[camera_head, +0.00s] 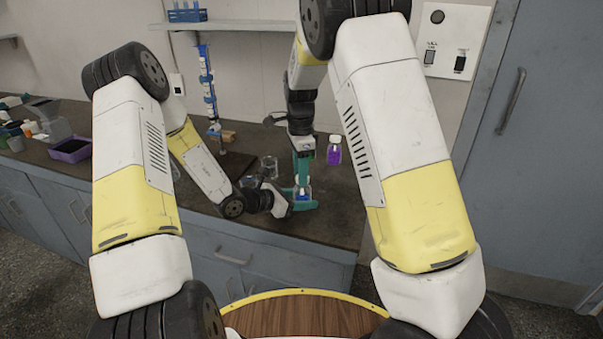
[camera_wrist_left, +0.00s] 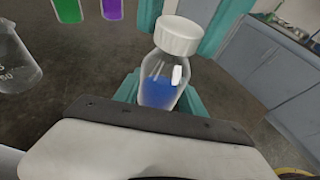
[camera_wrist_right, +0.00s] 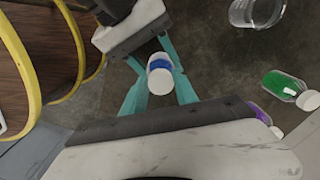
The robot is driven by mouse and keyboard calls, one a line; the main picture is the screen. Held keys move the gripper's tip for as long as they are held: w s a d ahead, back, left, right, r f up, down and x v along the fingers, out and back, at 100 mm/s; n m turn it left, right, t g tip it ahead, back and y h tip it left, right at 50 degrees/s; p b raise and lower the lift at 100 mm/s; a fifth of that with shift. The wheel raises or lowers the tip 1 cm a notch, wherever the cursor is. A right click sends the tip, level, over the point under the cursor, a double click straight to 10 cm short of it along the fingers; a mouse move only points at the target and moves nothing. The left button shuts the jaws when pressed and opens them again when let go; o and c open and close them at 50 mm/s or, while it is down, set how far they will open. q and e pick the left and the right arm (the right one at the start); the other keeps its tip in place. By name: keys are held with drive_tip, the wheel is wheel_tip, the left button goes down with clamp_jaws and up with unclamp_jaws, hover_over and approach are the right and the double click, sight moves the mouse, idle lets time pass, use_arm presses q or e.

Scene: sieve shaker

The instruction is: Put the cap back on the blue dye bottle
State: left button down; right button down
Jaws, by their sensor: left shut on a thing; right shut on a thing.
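The blue dye bottle (camera_wrist_left: 160,92) is a small clear bottle with blue liquid, and it also shows in the head view (camera_head: 303,196). My left gripper (camera_head: 301,204) is shut on its body, above the bench. The white cap (camera_wrist_left: 178,36) sits at the mouth of the bottle, roughly in line with it. I cannot tell whether it is threaded on. My right gripper (camera_head: 303,178) comes from above, its teal fingers on either side of the cap. In the right wrist view the cap (camera_wrist_right: 161,82) is between those fingers.
A purple dye bottle (camera_head: 334,150) stands on the bench to the right, and a green one shows in the right wrist view (camera_wrist_right: 283,84). A glass beaker (camera_head: 269,166) stands left of the grippers. The bench's front edge is close below.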

drive_tip(key=m, duration=0.5)
drive_tip(key=shift+w, duration=0.1)
drive_tip(key=m, duration=0.8)
drive_tip(key=shift+w+d, duration=0.1)
drive_tip(key=shift+w, duration=0.05)
drive_tip(key=m, duration=0.5)
drive_tip(key=shift+w+d+m, duration=0.1)
drive_tip(key=shift+m, duration=0.2)
drive_tip(key=m, duration=0.2)
drive_tip(key=f+m, duration=0.1)
drive_tip(key=m, duration=0.1)
drive_tip(key=shift+s+d, duration=0.25)
drive_tip(key=shift+d, duration=0.1)
drive_tip(key=shift+m, duration=0.4)
drive_tip(key=shift+w+a+r+m, duration=0.15)
drive_tip(key=shift+w+r+m, duration=0.05)
drive_tip(key=shift+r+m, duration=0.2)
drive_tip(key=c, duration=1)
unclamp_jaws()
